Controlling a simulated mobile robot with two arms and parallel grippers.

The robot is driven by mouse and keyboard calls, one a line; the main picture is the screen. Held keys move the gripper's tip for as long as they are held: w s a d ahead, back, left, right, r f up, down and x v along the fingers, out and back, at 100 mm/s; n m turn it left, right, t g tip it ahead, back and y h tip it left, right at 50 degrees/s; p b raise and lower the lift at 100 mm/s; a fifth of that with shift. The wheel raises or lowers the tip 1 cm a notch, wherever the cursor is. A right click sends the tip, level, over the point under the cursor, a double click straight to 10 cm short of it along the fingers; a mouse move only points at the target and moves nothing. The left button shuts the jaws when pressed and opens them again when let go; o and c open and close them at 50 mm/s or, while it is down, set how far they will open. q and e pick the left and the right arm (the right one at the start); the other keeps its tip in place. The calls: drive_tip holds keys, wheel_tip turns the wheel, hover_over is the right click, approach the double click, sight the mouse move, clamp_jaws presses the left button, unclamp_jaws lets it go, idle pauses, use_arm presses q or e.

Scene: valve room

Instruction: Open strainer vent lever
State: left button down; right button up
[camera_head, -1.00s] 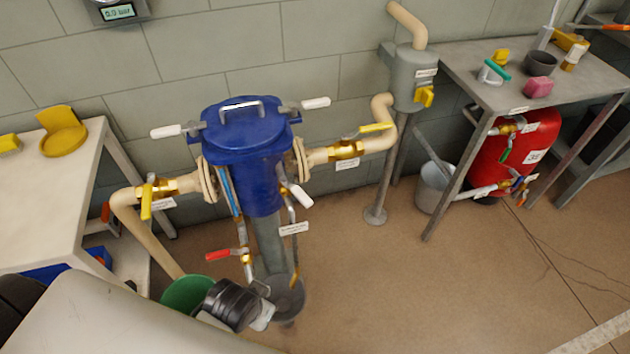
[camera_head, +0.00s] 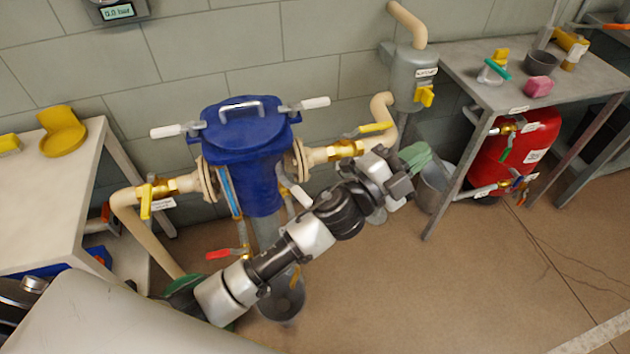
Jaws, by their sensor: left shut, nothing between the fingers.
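The blue strainer vessel (camera_head: 262,185) stands left of centre with a lid handle on top. A white-handled lever (camera_head: 298,195) slants down at its front right, its lower pipe behind my arm. A red-handled lever (camera_head: 224,254) sits lower, below the vessel. White-handled levers (camera_head: 166,131) and (camera_head: 315,103) stick out beside the lid. I cannot read which one is tagged as the vent. My left arm crosses in front of the strainer's lower pipework. My left gripper (camera_head: 416,157), with pale green fingers, is shut and empty, right of the strainer near the grey bucket. My right gripper is not in view.
Yellow-handled valves (camera_head: 147,200) and (camera_head: 372,128) sit on the pipes either side. A grey filter pot (camera_head: 411,75) on a stand is at the wall. A metal table (camera_head: 480,85) with a red tank (camera_head: 512,145) beneath is at right.

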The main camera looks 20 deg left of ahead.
sight(295, 190)
use_arm(q)
drive_tip(key=s+d+m+g+h, duration=0.2)
drive_tip(key=d+m+g+h, duration=0.4)
drive_tip(key=m+g, duration=0.55)
wheel_tip(295, 190, down, 7)
drive_tip(key=d+m+g+y, duration=0.2)
drive_tip(key=m+g+y, duration=0.6)
drive_tip(key=m, duration=0.2)
drive_tip(key=w+a+r+y, duration=0.1)
drive_tip(key=w+a+y, duration=0.3)
drive_tip(key=a+y, duration=0.55)
drive_tip(key=w+a+r+y, duration=0.1)
drive_tip(key=w+a+y, duration=0.4)
drive_tip(key=a, duration=0.7)
drive_tip(key=s+a+f+y+p, duration=0.1)
drive_tip(key=s+a+f+p, duration=0.1)
drive_tip(key=s+a+f, duration=0.2)
drive_tip(key=s+f, duration=0.3)
drive_tip(key=f, duration=0.2)
drive_tip(key=shift+a, duration=0.25)
